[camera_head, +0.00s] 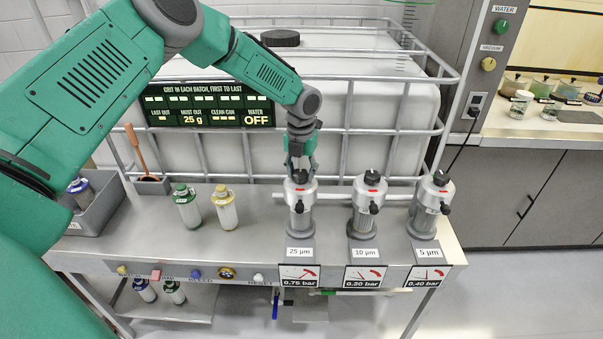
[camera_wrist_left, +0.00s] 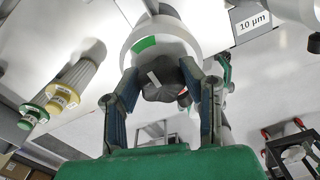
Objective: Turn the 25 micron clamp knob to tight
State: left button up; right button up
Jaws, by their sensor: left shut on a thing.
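The 25 µm filter housing (camera_head: 300,215) is a silver cylinder standing leftmost of three on the bench, behind the "25 µm" label (camera_head: 300,252). Its black clamp knob (camera_head: 299,178) is on top, with a red mark on the silver cap just below it. My left gripper (camera_head: 300,168) reaches down from above, its fingers on either side of the knob and shut on it. In the left wrist view the dark faceted knob (camera_wrist_left: 164,82) with a white line sits between the fingers, and a green mark shows on the cap. My right gripper is in neither view.
The 10 µm (camera_head: 365,210) and 5 µm (camera_head: 428,210) housings stand close to the right. A display board (camera_head: 208,106) and caged white tank (camera_head: 370,110) are behind.

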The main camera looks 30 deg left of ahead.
aim_at(300, 172)
pick_arm(q)
jog(key=shift+s, duration=0.15)
dwell(0.4)
jog(key=o, duration=1.1)
jog(key=shift+o, duration=0.2)
notch_tip(300, 172, up, 12)
jog(key=shift+a+f, duration=0.1)
